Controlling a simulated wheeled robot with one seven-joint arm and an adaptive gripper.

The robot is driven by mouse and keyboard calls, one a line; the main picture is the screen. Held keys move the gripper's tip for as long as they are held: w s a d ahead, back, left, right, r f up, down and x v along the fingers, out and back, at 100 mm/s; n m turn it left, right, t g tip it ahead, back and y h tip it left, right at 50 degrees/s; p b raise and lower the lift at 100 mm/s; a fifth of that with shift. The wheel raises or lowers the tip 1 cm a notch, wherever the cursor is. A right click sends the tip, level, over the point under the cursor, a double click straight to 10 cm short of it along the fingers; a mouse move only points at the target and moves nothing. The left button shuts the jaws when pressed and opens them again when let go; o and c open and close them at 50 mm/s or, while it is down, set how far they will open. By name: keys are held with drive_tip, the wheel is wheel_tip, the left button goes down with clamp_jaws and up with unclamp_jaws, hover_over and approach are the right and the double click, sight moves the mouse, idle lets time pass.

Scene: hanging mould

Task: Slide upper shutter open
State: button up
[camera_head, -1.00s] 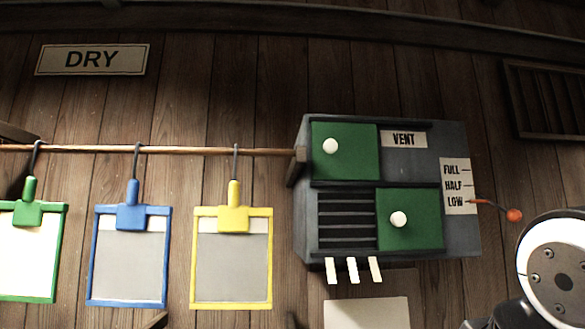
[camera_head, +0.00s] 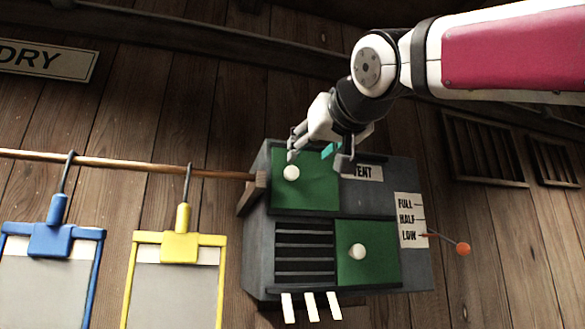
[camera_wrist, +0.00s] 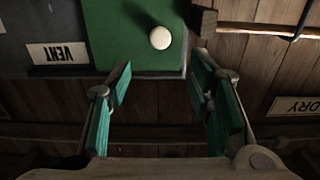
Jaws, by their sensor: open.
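The upper shutter (camera_head: 310,192) is a green panel with a white round knob (camera_head: 291,173) near its left side. It sits at the left end of the upper track of the grey vent box (camera_head: 262,225). In the wrist view the green panel (camera_wrist: 115,40) and its knob (camera_wrist: 160,38) show ahead of the fingers. My gripper (camera_head: 318,157) is open and empty at the top edge of the box. In the wrist view its teal-padded fingers (camera_wrist: 165,95) are spread wide, with the knob beyond the gap and apart from them.
The lower green shutter (camera_head: 375,268) with a white knob stands right of open slats (camera_head: 303,255). A lever with an orange ball (camera_head: 463,249) points at LOW. A wooden rail (camera_head: 130,163) with hanging blue (camera_head: 50,240) and yellow (camera_head: 180,247) frames lies left. White tabs hang below the box.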

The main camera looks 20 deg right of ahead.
sight(293, 171)
drive_tip(key=w, duration=1)
drive_tip(key=shift+w+p, duration=0.4)
drive_tip(key=shift+c, duration=0.2)
clamp_jaws()
